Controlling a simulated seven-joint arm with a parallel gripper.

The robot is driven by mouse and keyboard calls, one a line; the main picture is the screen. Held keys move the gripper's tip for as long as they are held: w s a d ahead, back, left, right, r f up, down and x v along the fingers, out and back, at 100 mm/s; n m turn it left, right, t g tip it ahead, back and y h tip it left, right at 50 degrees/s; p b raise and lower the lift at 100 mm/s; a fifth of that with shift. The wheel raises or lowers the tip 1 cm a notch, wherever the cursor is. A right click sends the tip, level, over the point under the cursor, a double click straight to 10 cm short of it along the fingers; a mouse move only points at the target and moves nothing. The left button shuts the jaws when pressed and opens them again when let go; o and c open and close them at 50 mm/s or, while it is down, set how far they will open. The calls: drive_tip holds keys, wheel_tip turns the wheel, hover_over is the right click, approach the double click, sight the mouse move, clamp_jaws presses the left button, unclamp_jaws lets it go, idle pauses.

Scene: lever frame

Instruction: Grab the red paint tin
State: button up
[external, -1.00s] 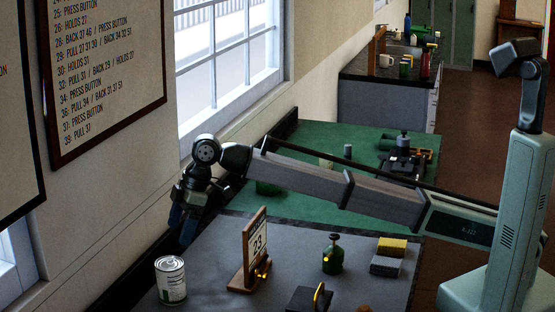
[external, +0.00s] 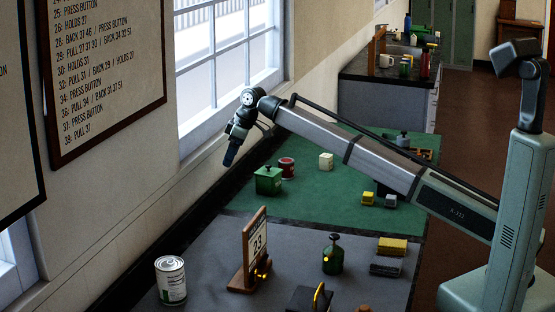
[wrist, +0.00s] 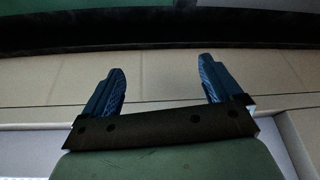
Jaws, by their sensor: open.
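The red paint tin (external: 287,167) stands on the green mat, just behind and to the right of a green box-shaped can with a black knob (external: 268,180), which is close beside it. My gripper (external: 229,160) is raised in the air to the left of the tin, near the wall, and points downward. In the wrist view my gripper (wrist: 160,85) shows two blue fingers spread wide with nothing between them. The tin is not in the wrist view, which shows mostly the pale wall.
A cream block (external: 326,161) and small yellow blocks (external: 368,198) stand on the green mat (external: 330,205). Nearer are a silver can (external: 171,280), a calendar stand (external: 255,250) and a green oil can (external: 333,256). The window wall is close on the left.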

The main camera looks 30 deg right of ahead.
drive_tip(key=w+d+m, duration=0.2)
drive_tip(key=w+d, duration=0.8)
drive_tip(key=d, duration=0.5)
drive_tip(key=n+g+h, duration=0.2)
drive_tip(key=n+h, duration=0.1)
drive_tip(key=n, duration=0.5)
hover_over(287, 161)
drive_tip(key=f, duration=0.2)
wheel_tip(287, 161, down, 8)
drive_tip(key=shift+r, duration=0.1)
drive_tip(key=shift+w+f, duration=0.15)
drive_tip(key=shift+f, duration=1.25)
drive_tip(key=shift+w+f, duration=0.15)
drive_tip(key=shift+f, duration=1.25)
drive_tip(key=shift+c, duration=0.3)
drive_tip(key=c, duration=1.2)
